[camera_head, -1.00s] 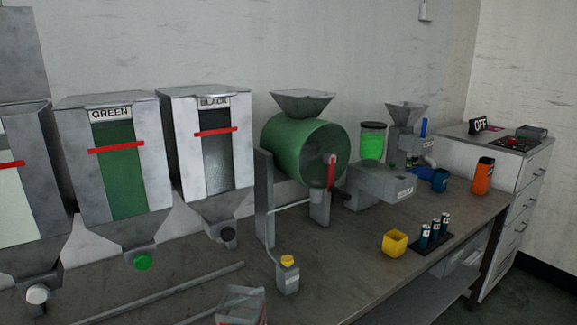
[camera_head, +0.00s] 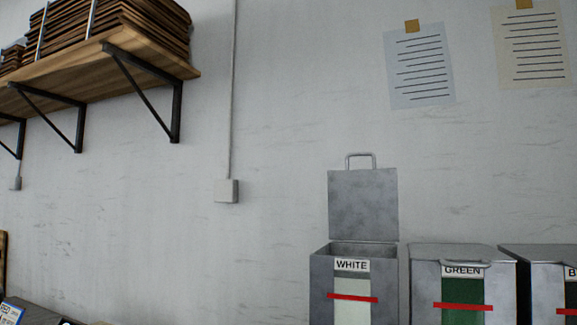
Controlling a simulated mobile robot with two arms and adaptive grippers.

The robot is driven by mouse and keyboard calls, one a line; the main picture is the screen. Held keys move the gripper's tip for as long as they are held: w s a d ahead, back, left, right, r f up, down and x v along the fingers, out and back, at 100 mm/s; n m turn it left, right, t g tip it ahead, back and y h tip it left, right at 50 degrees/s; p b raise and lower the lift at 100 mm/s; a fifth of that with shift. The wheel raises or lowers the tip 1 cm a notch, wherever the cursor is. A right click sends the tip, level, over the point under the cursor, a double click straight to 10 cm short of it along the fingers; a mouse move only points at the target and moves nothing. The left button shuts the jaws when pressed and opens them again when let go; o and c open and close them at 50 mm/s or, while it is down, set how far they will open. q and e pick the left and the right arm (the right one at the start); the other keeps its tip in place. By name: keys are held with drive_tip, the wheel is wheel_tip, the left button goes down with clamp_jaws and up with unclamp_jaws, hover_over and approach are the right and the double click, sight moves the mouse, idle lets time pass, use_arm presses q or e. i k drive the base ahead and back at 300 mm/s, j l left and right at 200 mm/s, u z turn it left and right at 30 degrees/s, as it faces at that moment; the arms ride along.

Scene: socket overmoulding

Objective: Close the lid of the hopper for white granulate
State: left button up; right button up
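The white-granulate hopper (camera_head: 319,282) stands at the bottom, right of centre, with a "WHITE" label, a pale window and a red strip on its front. Its grey lid (camera_head: 362,205) stands upright at the back, open, with a handle (camera_head: 360,157) along its top edge. The hopper's top opening shows in front of the lid. The lower part of the hopper is cut off by the frame. Neither of my grippers is in view.
The green hopper (camera_head: 420,290) and the black hopper (camera_head: 540,285) stand to the right with their lids shut. A wooden shelf (camera_head: 90,65) on brackets hangs at the upper left. A wall box (camera_head: 227,190) and paper sheets (camera_head: 420,75) are on the wall.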

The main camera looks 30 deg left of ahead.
sight(363, 208)
drive_tip(key=u, duration=0.7)
